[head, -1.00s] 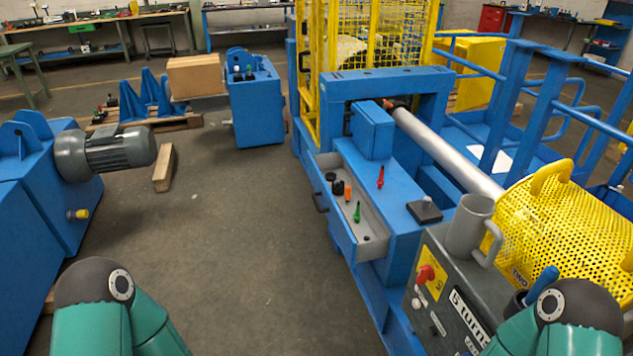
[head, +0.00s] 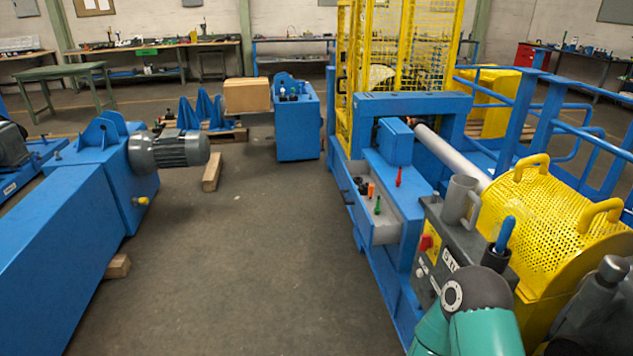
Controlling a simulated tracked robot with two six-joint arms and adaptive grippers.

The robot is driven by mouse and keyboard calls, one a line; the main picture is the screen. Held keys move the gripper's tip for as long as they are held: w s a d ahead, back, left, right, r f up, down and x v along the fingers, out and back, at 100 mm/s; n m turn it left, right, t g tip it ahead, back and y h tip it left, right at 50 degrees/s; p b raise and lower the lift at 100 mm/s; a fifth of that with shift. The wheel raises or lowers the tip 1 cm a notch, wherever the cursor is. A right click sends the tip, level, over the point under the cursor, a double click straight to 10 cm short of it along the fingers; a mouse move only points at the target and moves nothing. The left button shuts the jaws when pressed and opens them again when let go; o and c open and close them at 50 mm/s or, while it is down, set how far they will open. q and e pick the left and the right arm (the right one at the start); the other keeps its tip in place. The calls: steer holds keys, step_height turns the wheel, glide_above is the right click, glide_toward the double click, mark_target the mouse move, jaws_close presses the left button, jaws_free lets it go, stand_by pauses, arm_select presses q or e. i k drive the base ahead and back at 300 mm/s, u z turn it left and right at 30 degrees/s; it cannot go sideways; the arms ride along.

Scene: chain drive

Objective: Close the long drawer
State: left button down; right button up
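The long drawer (head: 386,234) is a blue-fronted drawer with a grey inside, set in the left side of the blue machine. It stands pulled out toward the left, so its inside shows. A dark handle (head: 347,197) sits on its outer face. In the drawer lie dark round pieces, an orange piece (head: 371,190) and a green-tipped piece (head: 377,205). My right arm shows only as a teal and dark link at the bottom right, apart from the drawer. Neither gripper shows.
A red pointed piece (head: 398,177) stands on the machine top beside the drawer. The floor left of the drawer is clear up to a blue machine with a grey motor (head: 170,150).

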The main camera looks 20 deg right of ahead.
mark_target(385, 235)
steer(key=u, duration=0.45)
steer(key=i, duration=1.65)
steer(key=z, duration=0.35)
steer(key=i, duration=1.35)
steer(key=z, duration=1.2)
steer(key=i, duration=1.25)
steer(key=z, duration=0.8)
steer(key=k, duration=0.65)
steer(key=z, duration=0.2)
steer(key=i, duration=0.65)
steer(key=u, duration=0.05)
